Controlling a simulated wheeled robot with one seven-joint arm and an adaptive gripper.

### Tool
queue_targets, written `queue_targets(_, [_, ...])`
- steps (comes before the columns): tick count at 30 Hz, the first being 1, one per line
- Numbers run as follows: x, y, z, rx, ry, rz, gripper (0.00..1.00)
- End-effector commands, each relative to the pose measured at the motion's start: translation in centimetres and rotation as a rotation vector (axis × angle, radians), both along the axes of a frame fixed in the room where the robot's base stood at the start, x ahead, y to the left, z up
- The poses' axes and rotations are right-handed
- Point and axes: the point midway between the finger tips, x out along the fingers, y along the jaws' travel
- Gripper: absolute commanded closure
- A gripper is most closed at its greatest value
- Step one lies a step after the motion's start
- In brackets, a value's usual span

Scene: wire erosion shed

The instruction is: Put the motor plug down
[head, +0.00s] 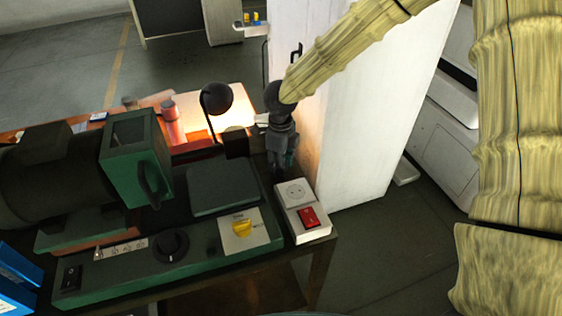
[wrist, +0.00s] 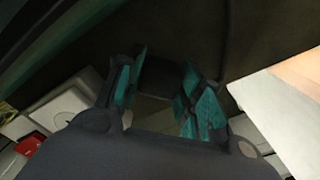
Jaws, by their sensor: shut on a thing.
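My gripper (head: 283,163) hangs at the right end of the machine bench, just behind the white socket box (head: 293,193). In the wrist view its teal-padded fingers (wrist: 163,98) are shut on a dark block, which I take to be the motor plug (wrist: 160,78). The fingers hide most of the plug, and I cannot make it out in the head view. I cannot tell whether it touches anything below. The socket box has a round outlet and a red switch (head: 308,217). The box also shows at the left of the wrist view (wrist: 62,105).
A green machine (head: 140,160) with a yellow knob (head: 241,227) fills the bench to the left. A black desk lamp (head: 217,98) stands behind, near a red bottle (head: 171,120). A tall white cabinet (head: 365,120) stands close on the right. Floor is clear beyond the bench's right edge.

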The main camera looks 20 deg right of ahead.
Motion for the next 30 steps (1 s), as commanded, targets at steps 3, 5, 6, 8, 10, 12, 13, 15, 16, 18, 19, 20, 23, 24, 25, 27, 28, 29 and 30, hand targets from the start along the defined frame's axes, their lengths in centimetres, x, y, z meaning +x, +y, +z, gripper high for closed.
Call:
queue_targets(3, [0.0,0.0,-0.3,0.000,0.000,0.001,1.00])
queue_targets(5, [0.0,0.0,-0.4,0.000,0.000,0.001,1.00])
queue_targets(6, [0.0,0.0,-0.5,0.000,0.000,0.000,1.00])
queue_targets(8, [0.0,0.0,-0.6,0.000,0.000,0.000,1.00])
queue_targets(10, [0.0,0.0,-0.6,0.001,-0.001,0.000,1.00])
queue_targets(12, [0.0,0.0,-0.6,0.001,-0.001,0.000,0.58])
queue_targets(13, [0.0,0.0,-0.6,0.001,-0.001,0.000,0.52])
queue_targets(15, [0.0,0.0,-0.6,0.000,0.000,0.000,0.42])
queue_targets(16, [0.0,0.0,-0.6,0.000,0.000,0.000,0.42])
queue_targets(18, [0.0,0.0,-0.6,0.000,0.000,0.000,0.42])
queue_targets(19, [0.0,0.0,-0.6,0.000,0.000,0.000,0.42])
queue_targets(20, [0.0,0.0,-0.6,0.000,0.000,0.000,0.42])
queue_targets(23, [0.0,0.0,-0.6,0.000,0.000,0.000,0.42])
queue_targets(24, [0.0,0.0,-0.6,0.000,0.000,0.000,0.42])
queue_targets(25, [0.0,0.0,-0.5,-0.001,-0.001,0.000,0.42])
queue_targets(27, [0.0,0.0,-0.3,-0.001,-0.001,0.000,0.42])
queue_targets(28, [0.0,0.0,-0.2,0.000,-0.001,0.000,0.42])
queue_targets(29, [0.0,0.0,0.0,-0.001,-0.002,0.000,0.42])
queue_targets(30, [0.0,0.0,0.4,-0.001,-0.002,-0.001,0.42])
